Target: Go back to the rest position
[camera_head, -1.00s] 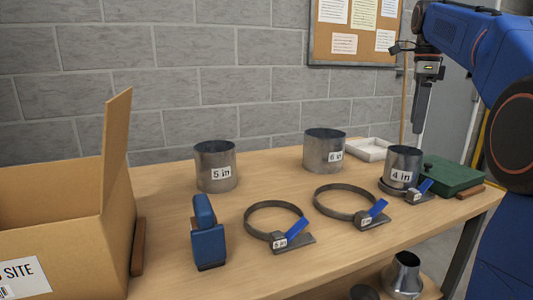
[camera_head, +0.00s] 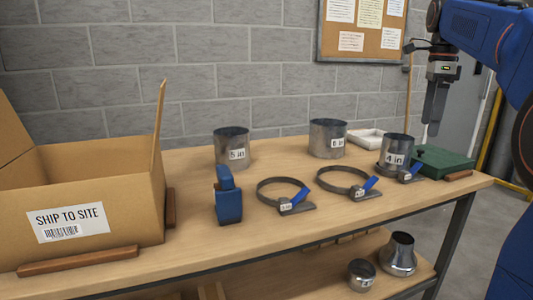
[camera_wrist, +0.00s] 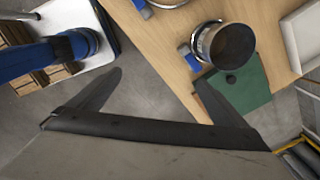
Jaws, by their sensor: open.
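My gripper (camera_head: 434,118) hangs at the upper right in the head view, pointing down, above the right end of the workbench (camera_head: 330,230). In the wrist view its two fingers (camera_wrist: 160,92) are spread wide with nothing between them. The 4 in duct (camera_head: 396,150) stands upright within a ring clamp (camera_head: 409,174) at the bench's right end, apart from my gripper. It also shows at the top of the wrist view (camera_wrist: 226,44). The 5 in duct (camera_head: 231,148) and 6 in duct (camera_head: 327,139) stand upright farther back. Two empty ring clamps (camera_head: 285,193) (camera_head: 350,184) lie in front.
A cardboard box (camera_head: 90,200) marked SHIP TO SITE stands at the left. A blue tool (camera_head: 228,200) stands beside it. A green case (camera_head: 443,163) and white tray (camera_head: 366,138) are at the right. Metal fittings (camera_head: 398,255) sit on the lower shelf. Floor shows beyond the bench's right end.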

